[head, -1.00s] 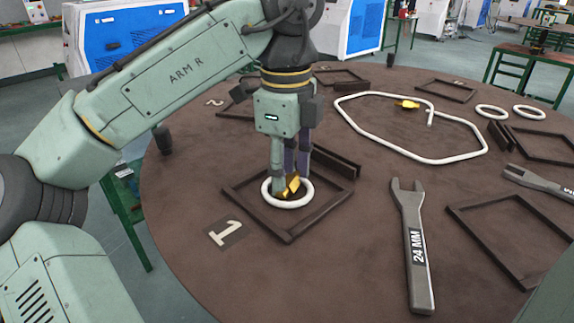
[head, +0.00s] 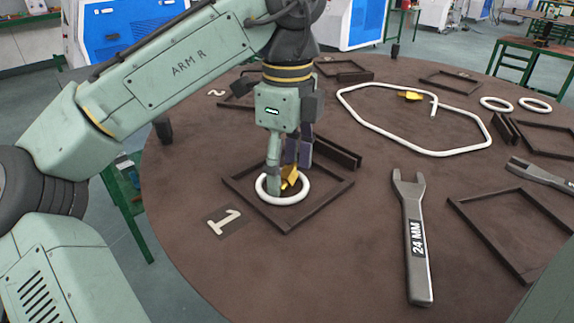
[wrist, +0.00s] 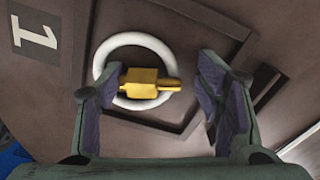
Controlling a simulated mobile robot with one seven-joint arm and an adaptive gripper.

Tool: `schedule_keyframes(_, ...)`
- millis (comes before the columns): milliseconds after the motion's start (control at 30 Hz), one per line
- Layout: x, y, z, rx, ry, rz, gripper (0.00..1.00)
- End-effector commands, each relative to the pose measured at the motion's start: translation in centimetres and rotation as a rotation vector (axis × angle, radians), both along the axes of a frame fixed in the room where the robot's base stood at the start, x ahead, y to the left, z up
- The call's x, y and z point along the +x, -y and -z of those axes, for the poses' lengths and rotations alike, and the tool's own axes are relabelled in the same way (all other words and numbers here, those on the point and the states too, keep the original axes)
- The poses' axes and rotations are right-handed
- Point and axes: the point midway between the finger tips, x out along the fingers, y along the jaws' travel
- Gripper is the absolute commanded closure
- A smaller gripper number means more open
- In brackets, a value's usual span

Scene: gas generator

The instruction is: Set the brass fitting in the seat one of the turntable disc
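The brass fitting (head: 289,176) is at the white ring (head: 300,197) inside the square frame (head: 320,207) beside the number 1 plate (head: 222,221). In the wrist view the fitting (wrist: 145,83) looks lying on its side. Its thick end is over the ring's opening and its thin end crosses the rim of the white ring (wrist: 112,53). My gripper (head: 288,172) is low over the ring, pointing down. In the wrist view my gripper (wrist: 148,77) has its fingers wide apart, one either side of the fitting, with gaps visible. In the head view a finger hides part of the fitting.
A dark block (head: 338,152) stands close behind the gripper at the frame's edge. A 24 mm wrench (head: 411,210) lies to the right. A bent white loop (head: 385,141) surrounds another brass piece (head: 410,96) farther back. The disc between wrench and frame is clear.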

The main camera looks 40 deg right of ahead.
Motion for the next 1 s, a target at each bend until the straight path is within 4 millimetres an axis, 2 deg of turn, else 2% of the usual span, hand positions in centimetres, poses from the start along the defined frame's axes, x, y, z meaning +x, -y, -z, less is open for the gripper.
schedule_keyframes(100, 0.1, 0.0, -1.1, -0.002, 0.005, -0.003, 0.42)
schedule_keyframes(400, 0.1, 0.0, -8.6, -0.003, 0.006, -0.006, 0.42)
schedule_keyframes(567, 0.0, 0.0, -11.8, -0.004, 0.002, -0.002, 0.42)
schedule_keyframes(733, 0.0, 0.1, -13.0, -0.003, 0.002, -0.001, 0.42)
schedule_keyframes(1000, 0.0, 0.1, -13.1, -0.003, 0.002, -0.001, 0.42)
